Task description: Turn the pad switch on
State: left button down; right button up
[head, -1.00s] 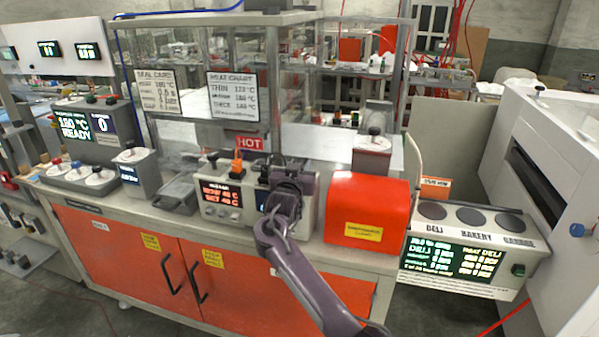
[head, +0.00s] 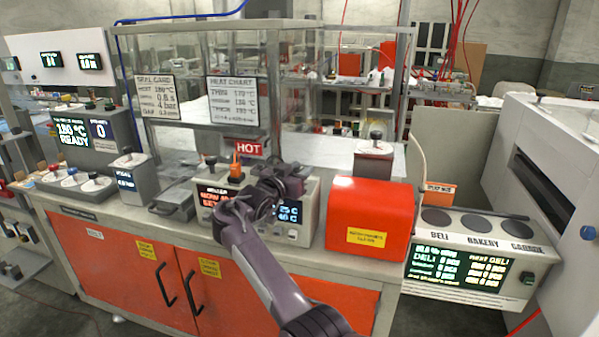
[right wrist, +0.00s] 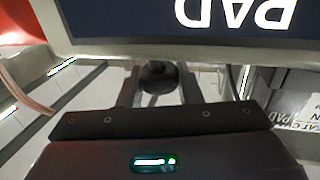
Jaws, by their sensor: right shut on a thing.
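The control box (head: 305,236) stands on the bench, with a red-lettered display (head: 213,197) at its left and a blue-lettered display (head: 289,213) at its right. My right gripper (head: 284,180) is at the top of this box, in front of its upper right part. In the right wrist view, a dark round knob (right wrist: 157,77), the pad switch, sits between the two fingers of my right gripper (right wrist: 157,88), which is shut on it. A dark label reading PAD (right wrist: 235,14) shows upside down beside it. In the head view my gripper hides the switch. My left gripper is not in view.
A red cover (head: 370,210) stands close to the right of the box. An orange switch (head: 235,172) and a HOT sign (head: 249,149) are to the left. A clear-walled enclosure (head: 290,90) rises behind. A three-disc station (head: 470,250) is at the right.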

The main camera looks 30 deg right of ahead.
jog(key=o, duration=0.9)
jog(key=shift+o, duration=0.2)
jog(key=shift+a, duration=0.1)
jog(key=b+v, duration=0.1)
jog(key=v, duration=0.6)
jog(key=shift+a, duration=0.25)
jog(key=shift+s, duration=0.15)
